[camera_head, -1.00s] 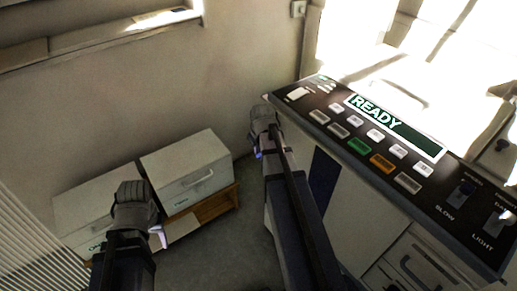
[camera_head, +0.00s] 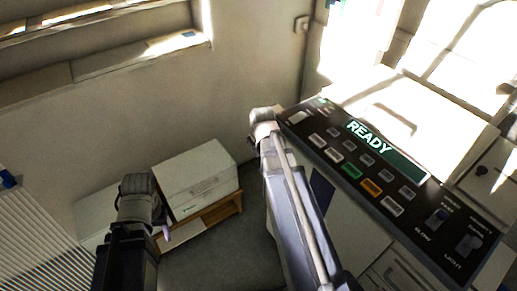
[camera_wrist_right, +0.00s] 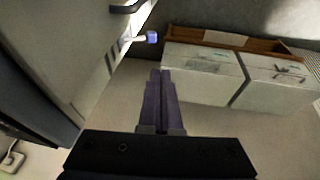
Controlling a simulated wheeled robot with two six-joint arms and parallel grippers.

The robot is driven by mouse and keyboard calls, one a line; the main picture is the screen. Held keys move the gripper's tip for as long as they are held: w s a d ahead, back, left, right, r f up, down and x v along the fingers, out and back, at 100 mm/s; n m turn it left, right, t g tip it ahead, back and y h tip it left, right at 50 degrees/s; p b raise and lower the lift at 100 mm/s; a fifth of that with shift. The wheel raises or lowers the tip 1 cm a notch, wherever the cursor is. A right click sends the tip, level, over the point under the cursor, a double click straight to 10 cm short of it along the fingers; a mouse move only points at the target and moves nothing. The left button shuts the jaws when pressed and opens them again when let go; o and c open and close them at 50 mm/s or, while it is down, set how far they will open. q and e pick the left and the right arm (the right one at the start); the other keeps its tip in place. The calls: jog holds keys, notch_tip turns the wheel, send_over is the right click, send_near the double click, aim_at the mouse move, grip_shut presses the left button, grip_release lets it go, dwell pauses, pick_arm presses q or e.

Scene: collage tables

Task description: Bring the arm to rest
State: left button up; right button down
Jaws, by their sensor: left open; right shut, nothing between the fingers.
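My left arm comes up from the bottom left in the head view. Its gripper (camera_head: 165,232) points down in front of the white boxes, open, with only a small part of a finger showing. My right arm reaches up the middle, beside the control panel (camera_head: 362,160). Its fingers are hidden in the head view. In the right wrist view, the right gripper (camera_wrist_right: 161,72) is shut and empty, its two dark fingers side by side. Neither gripper visibly holds anything.
The panel reads READY. A small blue-tipped thing (camera_wrist_right: 151,37) shows beyond the right fingers. Grey floor (camera_head: 235,255) is open between my arms.

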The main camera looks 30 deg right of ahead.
jog(key=shift+a+r, duration=0.1)
jog(key=shift+r, duration=0.15)
jog(key=s+a+n+g, duration=0.1)
jog(key=s+a, duration=0.3)
jog(key=a, duration=0.5)
jog(key=s+a+n+g+p, duration=0.1)
jog(key=s+a, duration=0.4)
jog(key=a, duration=0.4)
jog(key=s+a+n+g, duration=0.1)
jog(key=s+a, duration=0.3)
jog(key=a, duration=0.6)
jog(key=shift+s+r+g+p, duration=0.15)
jog(key=shift+r+g+p, duration=0.15)
jog(key=shift+g, duration=0.1)
